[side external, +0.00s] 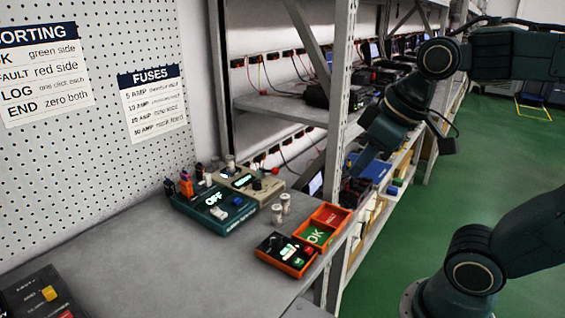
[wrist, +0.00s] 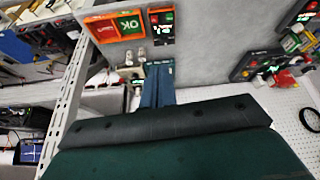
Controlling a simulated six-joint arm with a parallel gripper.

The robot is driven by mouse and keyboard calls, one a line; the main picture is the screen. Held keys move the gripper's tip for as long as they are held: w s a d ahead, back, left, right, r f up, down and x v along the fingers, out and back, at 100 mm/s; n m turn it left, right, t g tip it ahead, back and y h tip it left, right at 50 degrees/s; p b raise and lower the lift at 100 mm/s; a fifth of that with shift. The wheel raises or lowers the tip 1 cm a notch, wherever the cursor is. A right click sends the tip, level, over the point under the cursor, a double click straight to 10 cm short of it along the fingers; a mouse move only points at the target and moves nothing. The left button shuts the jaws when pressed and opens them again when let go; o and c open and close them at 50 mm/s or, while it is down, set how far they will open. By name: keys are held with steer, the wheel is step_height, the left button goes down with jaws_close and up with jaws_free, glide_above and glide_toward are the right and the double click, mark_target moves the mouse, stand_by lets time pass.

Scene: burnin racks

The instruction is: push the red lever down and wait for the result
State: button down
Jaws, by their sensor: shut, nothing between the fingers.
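A teal box (side external: 213,212) with a lit display reading OFF sits on the grey bench against the pegboard. A small upright orange-red part (side external: 186,184) stands at its left rear; I cannot tell whether it is the red lever. No lever is clearly readable in the wrist view. My gripper (side external: 364,166) is shut and empty, in the air to the right of the box, near the rack post. Its fingers (wrist: 158,86) also show in the wrist view, overlapping a small lit device.
A beige meter (side external: 250,183) stands behind the teal box. Pale cylinders (side external: 281,208), a red and green OK tray (side external: 325,226) and an orange-edged counter (side external: 286,254) stand near the bench's right edge. A dark box (side external: 42,294) is front left. The bench middle is clear.

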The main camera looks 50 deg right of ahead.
steer(key=w+d+r+n+g, duration=0.1)
steer(key=w+d+n, duration=0.2)
steer(key=w, duration=0.7)
steer(key=w+d+r+n+g, duration=0.1)
steer(key=w+d+r+n, duration=0.2)
steer(key=w, duration=0.7)
steer(key=w+d+f+n+g+y, duration=0.1)
steer(key=w+d+f+n+g, duration=0.1)
steer(key=w+d+f+n, duration=0.5)
steer(key=shift+w+d+f+n+g, duration=0.4)
steer(key=shift+w+d+f, duration=2.8)
steer(key=shift+d+f, duration=0.95)
steer(key=shift+d+r, duration=0.15)
steer(key=shift+a+f, duration=0.15)
steer(key=shift+f, duration=1.3)
steer(key=shift+a+f, duration=0.15)
steer(key=shift+f, duration=1.8)
steer(key=shift+f, duration=0.15)
